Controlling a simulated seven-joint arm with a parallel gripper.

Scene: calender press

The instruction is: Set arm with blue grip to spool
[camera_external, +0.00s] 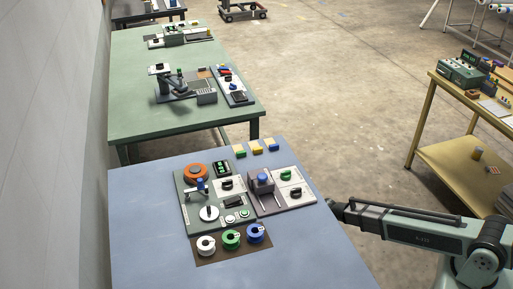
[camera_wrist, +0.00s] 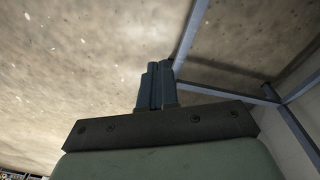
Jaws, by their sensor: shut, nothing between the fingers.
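A green panel (camera_external: 188,208) lies on the blue table. At its back left is an orange round part (camera_external: 196,170), which looks like a spool. Just in front of it is a small arm with a blue grip (camera_external: 201,183); it is too small to tell its exact setting. White, green (camera_external: 231,237) and blue spools lie on a brown mat in front. My gripper (camera_external: 337,207) is off the table's right edge, well apart from the panel. The wrist view shows its fingers (camera_wrist: 157,70) shut and empty, over the floor.
A white dial (camera_external: 209,213) and buttons share the green panel. Small yellow, green and blue blocks lie behind. The table's front (camera_external: 300,262) is clear.

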